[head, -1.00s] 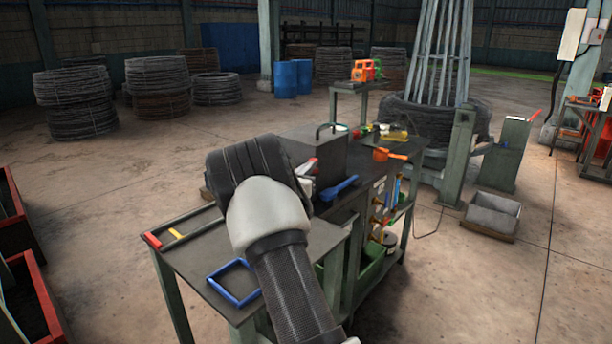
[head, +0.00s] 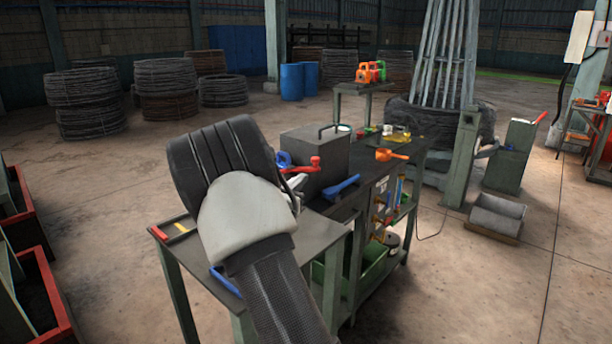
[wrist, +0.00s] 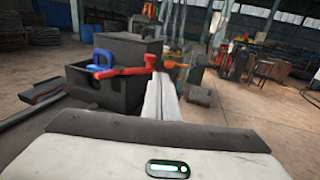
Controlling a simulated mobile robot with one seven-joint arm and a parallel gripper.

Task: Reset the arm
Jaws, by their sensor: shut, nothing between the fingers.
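My arm reaches over the front table (head: 320,240) in the head view, and its dark and white wrist hides part of the tabletop. My gripper (head: 296,186) shows only in part there, beside the grey box with a handle (head: 318,152). In the wrist view my gripper (wrist: 160,92) has its pale fingers together, with nothing between them. A red tool (head: 302,166) and a blue clamp-like piece (head: 283,159) appear in front of the box, left of the fingers in the wrist view. Whether the fingers touch the red tool cannot be told.
A blue-handled tool (head: 341,187) and an orange tool (head: 392,154) lie on the bench. A blue frame (head: 225,282) is partly hidden by my arm. Red-edged bins (head: 50,290) stand at the left. The floor on the right is mostly clear around a grey tray (head: 497,216).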

